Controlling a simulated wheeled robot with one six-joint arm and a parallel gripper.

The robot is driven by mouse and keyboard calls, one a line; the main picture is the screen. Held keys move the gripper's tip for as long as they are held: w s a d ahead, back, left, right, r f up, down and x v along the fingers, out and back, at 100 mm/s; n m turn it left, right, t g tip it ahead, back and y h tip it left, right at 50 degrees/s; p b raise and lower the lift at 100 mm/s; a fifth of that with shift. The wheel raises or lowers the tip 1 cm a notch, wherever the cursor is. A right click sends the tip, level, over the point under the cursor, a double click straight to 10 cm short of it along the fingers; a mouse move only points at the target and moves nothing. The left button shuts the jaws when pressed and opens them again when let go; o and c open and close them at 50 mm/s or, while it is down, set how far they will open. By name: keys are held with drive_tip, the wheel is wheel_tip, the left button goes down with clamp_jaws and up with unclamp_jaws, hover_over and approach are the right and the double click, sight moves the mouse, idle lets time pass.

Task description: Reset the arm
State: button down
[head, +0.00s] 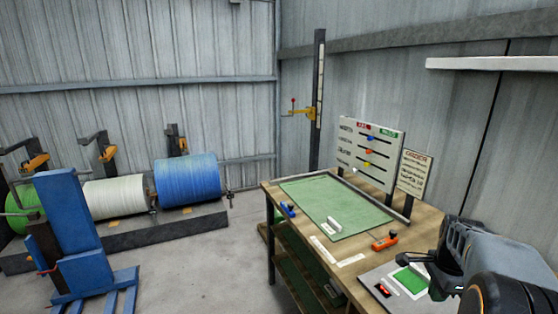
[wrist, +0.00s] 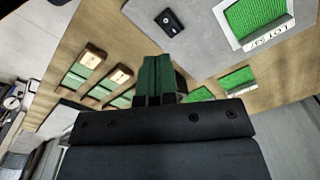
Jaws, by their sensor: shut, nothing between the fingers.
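My arm reaches in from the right edge of the head view, with my gripper (head: 412,260) over the near right part of the wooden workbench (head: 428,212). In the wrist view the two dark green fingers of my gripper (wrist: 158,62) lie side by side, shut and empty. Below them is a grey board (wrist: 195,40) with a white-framed green swatch (wrist: 258,18) and a small black device (wrist: 170,20). The arm hides the bench's near right corner in the head view.
Blue roll (head: 188,179), white roll (head: 113,198) and a blue lift stand (head: 75,235) are left. Open floor lies between.

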drive_tip(key=s+a+n+t, duration=0.1)
drive_tip(key=s+a+n, duration=0.2)
drive_tip(key=a+n, duration=0.3)
drive_tip(key=s+a+r+n+t, duration=0.1)
drive_tip(key=s+a+n, duration=0.2)
drive_tip(key=a+n, duration=0.4)
drive_tip(key=s+a+r+n+t+p, duration=0.1)
drive_tip(key=s+a+n, duration=0.2)
drive_tip(key=a+n, duration=0.3)
drive_tip(key=shift+a+n, duration=0.4)
drive_tip(key=shift+a, duration=1.65)
